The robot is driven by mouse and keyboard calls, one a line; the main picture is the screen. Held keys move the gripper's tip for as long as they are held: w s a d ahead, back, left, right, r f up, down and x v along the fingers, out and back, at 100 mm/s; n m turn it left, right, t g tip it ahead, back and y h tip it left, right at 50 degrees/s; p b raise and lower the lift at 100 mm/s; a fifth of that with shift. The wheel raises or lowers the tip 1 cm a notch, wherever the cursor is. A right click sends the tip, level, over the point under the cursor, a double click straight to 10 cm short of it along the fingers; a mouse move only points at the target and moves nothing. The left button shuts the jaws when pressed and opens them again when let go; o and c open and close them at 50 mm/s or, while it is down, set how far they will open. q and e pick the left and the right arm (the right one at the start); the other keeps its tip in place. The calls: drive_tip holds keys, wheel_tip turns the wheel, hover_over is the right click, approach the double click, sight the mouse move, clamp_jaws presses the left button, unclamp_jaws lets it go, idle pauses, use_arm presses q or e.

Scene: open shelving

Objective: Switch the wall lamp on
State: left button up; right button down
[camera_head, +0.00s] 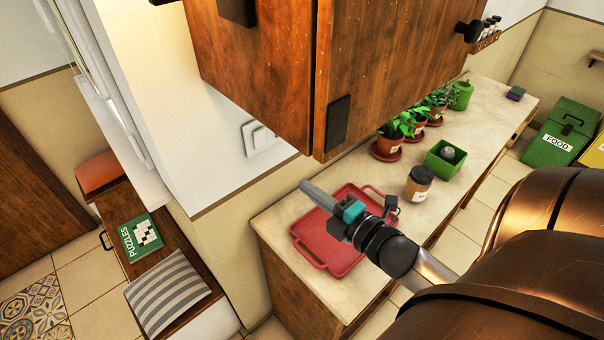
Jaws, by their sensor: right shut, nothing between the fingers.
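A white wall switch (262,138) is on the pale wall, just left of the wooden wall cabinet and partly close to its lower edge. It looks like a plate with rocker keys; their position is too small to tell. My right gripper (308,188) comes in from the lower right, below the cabinet and above the counter. Its fingers are shut and empty, pointing up and left toward the wall. It is apart from the switch, below and to the right of it. No lamp is clearly seen. My left gripper is not in view.
The wooden cabinet (270,70) hangs above the counter (290,270). On the counter are a red tray (318,248), a jar (418,184), a green planter (444,160) and potted plants (390,140). A bench with a puzzle box (139,238) stands left.

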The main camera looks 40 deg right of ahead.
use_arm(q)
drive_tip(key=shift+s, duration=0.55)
